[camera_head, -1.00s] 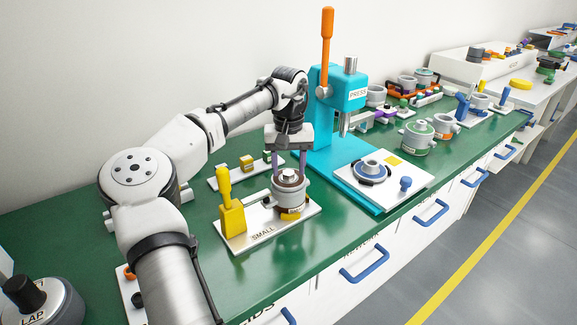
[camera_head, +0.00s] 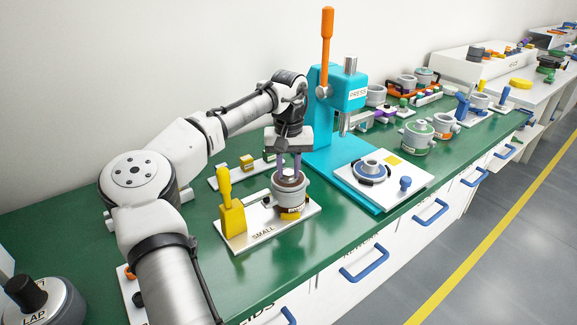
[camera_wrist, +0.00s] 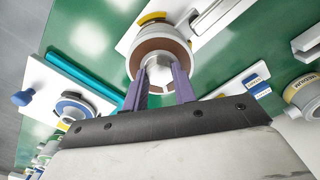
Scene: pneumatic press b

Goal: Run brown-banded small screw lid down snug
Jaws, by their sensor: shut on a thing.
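The small screw lid (camera_head: 291,180), with a brown band on top, sits on a grey cylindrical body (camera_head: 289,197) on the plate marked SMALL (camera_head: 262,232). In the wrist view the lid's brown ring (camera_wrist: 142,60) surrounds a pale central knob (camera_wrist: 157,72). My gripper (camera_head: 291,172) points straight down over the lid. In the wrist view its purple fingers (camera_wrist: 160,76) are shut on the knob from both sides. Whether the lid's underside is flush with the body is hidden from me.
A yellow clamp (camera_head: 232,210) stands at the left end of the SMALL plate. The teal press (camera_head: 345,95) with its orange handle rises behind right. A white plate (camera_head: 410,178) with a blue-grey part lies to the right. Another small plate (camera_head: 226,177) lies behind.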

